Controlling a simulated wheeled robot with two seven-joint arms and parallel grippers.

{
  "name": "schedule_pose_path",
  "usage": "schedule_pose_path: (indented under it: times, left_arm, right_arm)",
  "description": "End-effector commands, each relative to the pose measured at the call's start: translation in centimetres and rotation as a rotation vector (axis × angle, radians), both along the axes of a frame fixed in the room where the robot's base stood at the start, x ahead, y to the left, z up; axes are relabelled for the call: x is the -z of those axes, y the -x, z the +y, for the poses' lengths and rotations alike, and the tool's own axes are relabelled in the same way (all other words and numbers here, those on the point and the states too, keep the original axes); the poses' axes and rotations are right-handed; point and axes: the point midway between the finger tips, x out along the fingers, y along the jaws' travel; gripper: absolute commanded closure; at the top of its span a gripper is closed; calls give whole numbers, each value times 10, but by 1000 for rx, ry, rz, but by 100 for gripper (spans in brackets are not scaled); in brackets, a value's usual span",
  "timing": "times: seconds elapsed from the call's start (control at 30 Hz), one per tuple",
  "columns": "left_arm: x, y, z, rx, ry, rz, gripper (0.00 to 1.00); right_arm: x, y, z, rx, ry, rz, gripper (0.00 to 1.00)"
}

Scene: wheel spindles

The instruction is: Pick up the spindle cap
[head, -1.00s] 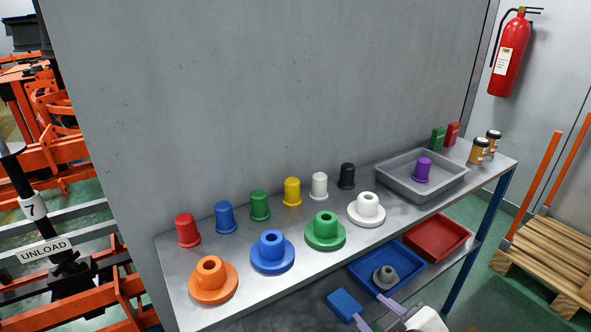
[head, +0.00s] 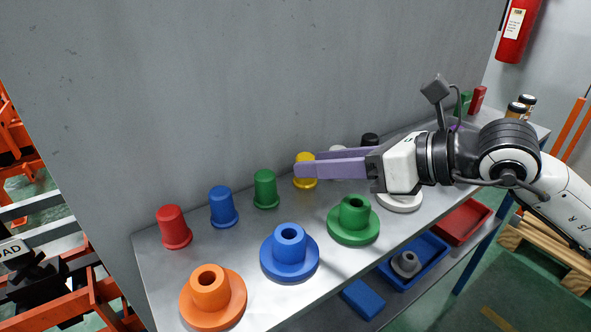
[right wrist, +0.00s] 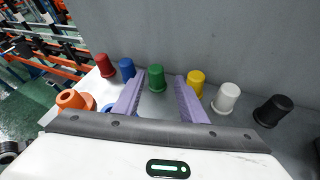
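A row of cup-shaped caps stands along the back of the grey shelf: red (head: 174,228), blue (head: 223,208), green (head: 265,188), yellow (head: 305,182), white (head: 338,149) and black (head: 370,140). My right gripper (head: 298,165) is open and empty, its purple fingers reaching in from the right and partly covering the yellow and white caps. In the right wrist view the green cap (right wrist: 156,78) shows beyond and between the fingertips, and the yellow cap (right wrist: 196,82) just right of the right finger. My left gripper is not in view.
Flanged hubs stand along the shelf's front: orange (head: 211,290), blue (head: 290,254), green (head: 353,220) and a white one (head: 400,203), partly hidden by my arm. A grey wall (head: 240,90) rises close behind the caps. Blue (head: 432,256) and red (head: 464,222) bins sit on a lower shelf.

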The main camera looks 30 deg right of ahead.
Motion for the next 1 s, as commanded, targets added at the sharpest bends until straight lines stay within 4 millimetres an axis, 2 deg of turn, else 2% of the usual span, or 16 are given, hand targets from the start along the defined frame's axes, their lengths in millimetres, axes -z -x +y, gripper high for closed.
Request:
schedule_pose_path:
  times: [0.03,0.1,0.23,0.6,0.87,1.0]
  left_arm:
    - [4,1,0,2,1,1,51]
    - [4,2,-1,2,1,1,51]
    - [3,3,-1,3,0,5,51]
    - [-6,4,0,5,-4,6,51]
    - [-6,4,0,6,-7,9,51]
    - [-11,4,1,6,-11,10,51]
  right_arm:
    - [5,-4,-17,43,87,-2,62]
    - [8,-8,-35,93,166,3,62]
    - [8,-14,-50,137,223,6,62]
    - [25,-45,-40,139,222,9,62]
    - [33,-56,-36,136,223,9,62]
    - [39,-70,-32,134,221,9,62]
